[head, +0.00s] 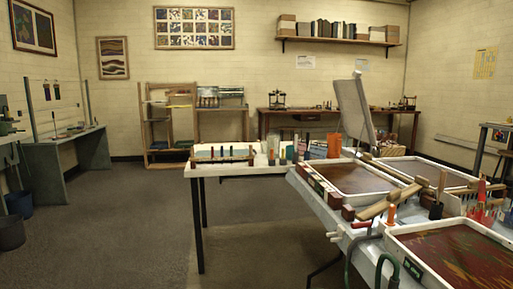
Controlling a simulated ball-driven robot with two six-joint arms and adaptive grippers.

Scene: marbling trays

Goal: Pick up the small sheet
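I cannot pick out the small sheet with certainty in the head view. White-rimmed marbling trays stand on the table at the right: a near one (408,262) with dark red and green liquid, one behind it (325,190) with brown-red liquid, and another (385,163) farther right. Neither of my grippers is in view.
A white-topped table (222,170) with bottles and a rack stands left of the trays. A pale upright panel (355,108) rises behind them. A grey bench (62,146) and a dark bucket (11,233) are at the left. The floor (130,225) between is clear.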

